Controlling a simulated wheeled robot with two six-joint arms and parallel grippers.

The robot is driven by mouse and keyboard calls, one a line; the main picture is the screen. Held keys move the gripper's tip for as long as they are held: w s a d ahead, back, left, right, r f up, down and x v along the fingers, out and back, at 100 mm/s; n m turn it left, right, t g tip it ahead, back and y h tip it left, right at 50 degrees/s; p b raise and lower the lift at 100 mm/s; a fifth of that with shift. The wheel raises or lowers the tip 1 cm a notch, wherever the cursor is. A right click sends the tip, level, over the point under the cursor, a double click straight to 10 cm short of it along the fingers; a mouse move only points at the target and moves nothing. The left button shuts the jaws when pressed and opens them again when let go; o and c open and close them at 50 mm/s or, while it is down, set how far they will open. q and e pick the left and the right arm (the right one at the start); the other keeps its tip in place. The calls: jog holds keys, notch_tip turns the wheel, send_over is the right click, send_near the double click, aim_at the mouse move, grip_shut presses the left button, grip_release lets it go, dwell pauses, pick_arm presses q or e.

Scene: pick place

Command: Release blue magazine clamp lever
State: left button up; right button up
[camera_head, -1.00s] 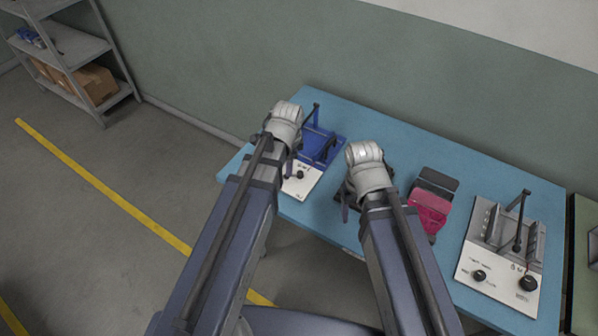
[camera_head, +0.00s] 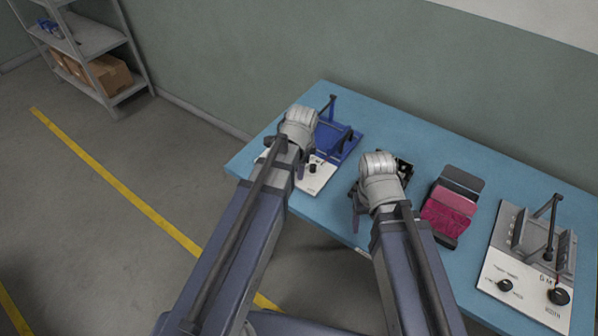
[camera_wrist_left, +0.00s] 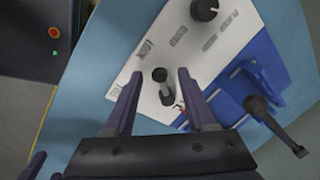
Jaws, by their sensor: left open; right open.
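The blue magazine fixture (camera_head: 338,144), with a white front panel (camera_head: 318,178), stands at the table's left end, partly hidden by my left wrist. Its blue body (camera_wrist_left: 238,92) fills the right of the left wrist view. A black-handled clamp lever (camera_wrist_left: 277,126) sticks out from the blue part; an upright black lever also shows in the head view (camera_head: 331,107). My left gripper (camera_wrist_left: 159,73) is open over the white panel, its fingers on either side of a short black stick (camera_wrist_left: 162,88). Contact cannot be told. My right gripper (camera_head: 356,202) is open near the table's front edge.
A dark tray with a pink-red pad (camera_head: 449,210) lies right of my right gripper. A grey fixture with a black lever (camera_head: 528,243) and white panel stands further right. A dark item (camera_head: 404,170) is partly behind my right wrist. A wall backs the blue table (camera_head: 420,145).

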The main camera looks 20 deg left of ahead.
pick_arm(q)
jog(key=shift+f, duration=0.1)
jog(key=shift+c, duration=0.3)
grip_shut()
